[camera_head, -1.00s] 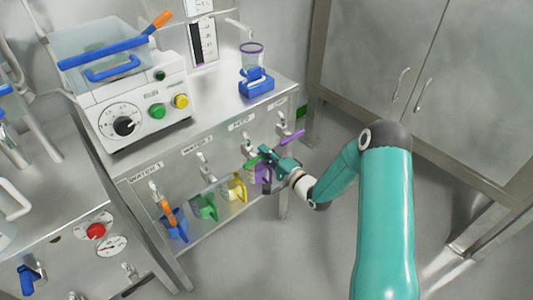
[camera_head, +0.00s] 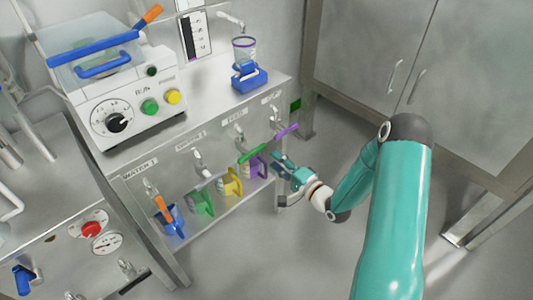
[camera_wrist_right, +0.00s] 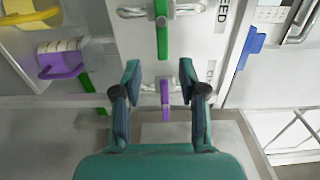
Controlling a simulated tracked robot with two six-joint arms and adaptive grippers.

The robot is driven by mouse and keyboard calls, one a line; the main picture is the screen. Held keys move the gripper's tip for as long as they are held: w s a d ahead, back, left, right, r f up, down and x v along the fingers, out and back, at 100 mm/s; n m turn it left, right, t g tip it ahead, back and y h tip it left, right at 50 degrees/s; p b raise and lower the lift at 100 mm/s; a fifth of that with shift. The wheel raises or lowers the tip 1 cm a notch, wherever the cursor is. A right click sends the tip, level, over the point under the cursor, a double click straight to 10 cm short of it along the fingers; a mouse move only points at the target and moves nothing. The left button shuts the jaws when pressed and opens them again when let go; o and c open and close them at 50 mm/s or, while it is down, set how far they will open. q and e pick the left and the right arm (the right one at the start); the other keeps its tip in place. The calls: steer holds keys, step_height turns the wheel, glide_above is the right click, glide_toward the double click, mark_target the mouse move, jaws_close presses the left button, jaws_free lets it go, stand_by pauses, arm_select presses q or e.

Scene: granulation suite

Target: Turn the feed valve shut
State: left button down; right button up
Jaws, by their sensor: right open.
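The feed valve's green handle (camera_head: 251,155) sits under the FEED label on the bench front, third in the row of valves. In the right wrist view the green handle (camera_wrist_right: 161,35) lies crosswise to its metal pipe. My right gripper (camera_head: 276,157) is open and empty, in front of the bench, to the right of the green handle and apart from it. In the right wrist view the gripper (camera_wrist_right: 163,92) frames the neighbouring purple handle (camera_wrist_right: 165,98) between its fingers; I cannot tell whether it touches it. My left gripper is out of view.
An orange handle (camera_head: 160,207) and a grey handle (camera_head: 208,182) are on the valves to the left. Blue, green, yellow and purple jugs (camera_head: 233,184) stand below the valves. A steel cabinet (camera_head: 385,60) stands at the right. Open floor lies in front.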

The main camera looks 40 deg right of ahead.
steer(key=s, duration=0.4)
steer(key=shift+s+d, duration=0.1)
steer(key=shift+d, duration=0.05)
